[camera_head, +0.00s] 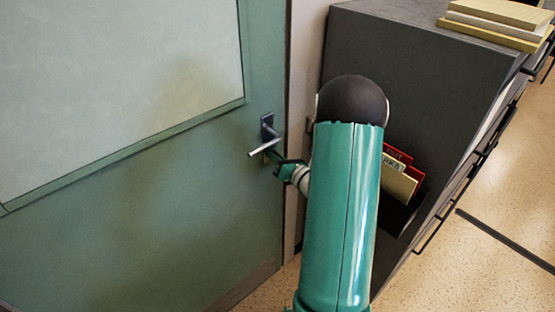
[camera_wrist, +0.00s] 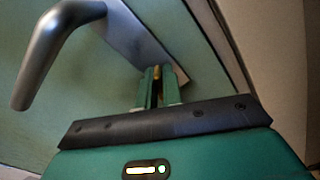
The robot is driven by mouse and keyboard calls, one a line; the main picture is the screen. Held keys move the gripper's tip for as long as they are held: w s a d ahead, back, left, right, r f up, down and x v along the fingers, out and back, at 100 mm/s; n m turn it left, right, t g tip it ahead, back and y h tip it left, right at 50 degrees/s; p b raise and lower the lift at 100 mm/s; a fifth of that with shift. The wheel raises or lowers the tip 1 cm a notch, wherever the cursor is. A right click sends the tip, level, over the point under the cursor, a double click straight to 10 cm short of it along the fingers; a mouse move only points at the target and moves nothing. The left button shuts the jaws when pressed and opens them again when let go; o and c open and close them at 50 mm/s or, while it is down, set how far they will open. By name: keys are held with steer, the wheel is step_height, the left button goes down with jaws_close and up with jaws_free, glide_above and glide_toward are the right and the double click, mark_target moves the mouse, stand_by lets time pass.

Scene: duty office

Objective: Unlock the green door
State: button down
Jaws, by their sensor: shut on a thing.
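The green door (camera_head: 130,220) fills the left of the head view and looks closed. Its lever handle (camera_head: 263,147) points left from a dark plate (camera_head: 268,128); the handle also shows large in the wrist view (camera_wrist: 45,50). My gripper (camera_head: 273,157) is at the lower part of this plate, just below the lever. In the wrist view my gripper (camera_wrist: 158,74) is shut on a small brass-coloured thing, probably a key (camera_wrist: 157,72), with its tip at the plate's lower end. The fingers hide most of it. I cannot tell how deep it sits in the lock.
A dark grey cabinet (camera_head: 430,75) stands right of the door frame, close to my arm. A holder on its side has red and cream folders (camera_head: 398,180). Books (camera_head: 495,22) lie on top. Speckled floor (camera_head: 490,265) is open at the right.

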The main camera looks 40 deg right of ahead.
stand_by(0.3)
steer(key=n, duration=0.6)
steer(key=c, duration=1.5)
jaws_free()
steer(key=shift+s, duration=0.1)
steer(key=s, duration=0.8)
steer(key=shift+s+d, duration=0.1)
steer(key=shift+s, duration=0.3)
